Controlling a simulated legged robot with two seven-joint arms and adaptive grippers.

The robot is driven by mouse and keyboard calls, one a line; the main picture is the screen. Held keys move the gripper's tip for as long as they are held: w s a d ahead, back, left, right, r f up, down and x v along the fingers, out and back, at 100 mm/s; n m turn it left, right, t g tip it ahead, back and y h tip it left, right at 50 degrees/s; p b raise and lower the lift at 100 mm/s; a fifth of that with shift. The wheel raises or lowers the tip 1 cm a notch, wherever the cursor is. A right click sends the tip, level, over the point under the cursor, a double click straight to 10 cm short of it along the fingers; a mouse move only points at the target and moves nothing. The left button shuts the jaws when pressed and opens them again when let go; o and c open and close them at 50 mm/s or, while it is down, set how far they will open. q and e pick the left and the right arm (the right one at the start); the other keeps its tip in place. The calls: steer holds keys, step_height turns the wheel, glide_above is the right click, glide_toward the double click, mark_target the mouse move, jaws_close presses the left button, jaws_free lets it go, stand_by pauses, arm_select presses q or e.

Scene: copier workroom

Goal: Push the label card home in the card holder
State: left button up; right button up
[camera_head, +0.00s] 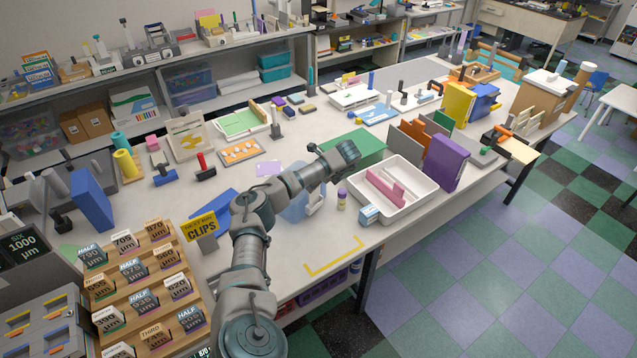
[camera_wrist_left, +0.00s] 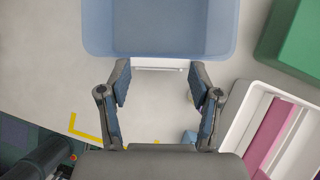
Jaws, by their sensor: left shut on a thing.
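My left gripper (camera_wrist_left: 158,76) points at the near side of a translucent blue bin (camera_wrist_left: 160,28), which also shows in the head view (camera_head: 294,209) partly behind my arm. Its two fingers stand at the two ends of a thin white strip, which I take to be the label card (camera_wrist_left: 158,65), and are shut on it. The strip lies against the bin's near wall. The card holder cannot be told apart from the card here, and how deep the card sits is not clear. My right gripper is in neither view.
A yellow corner marking (camera_head: 335,264) lies near the table's front edge. A wooden rack (camera_head: 150,315) of labelled cards stands at the left front.

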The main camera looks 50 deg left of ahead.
mark_target(315, 194)
arm_select(q)
steer(key=shift+a, duration=0.15)
steer(key=shift+d, duration=0.45)
steer(key=shift+a+p, duration=0.2)
steer(key=shift+p, duration=0.1)
stand_by(0.3)
steer(key=shift+f+b, duration=1.25)
steer(key=shift+f, duration=0.9)
steer(key=o, duration=1)
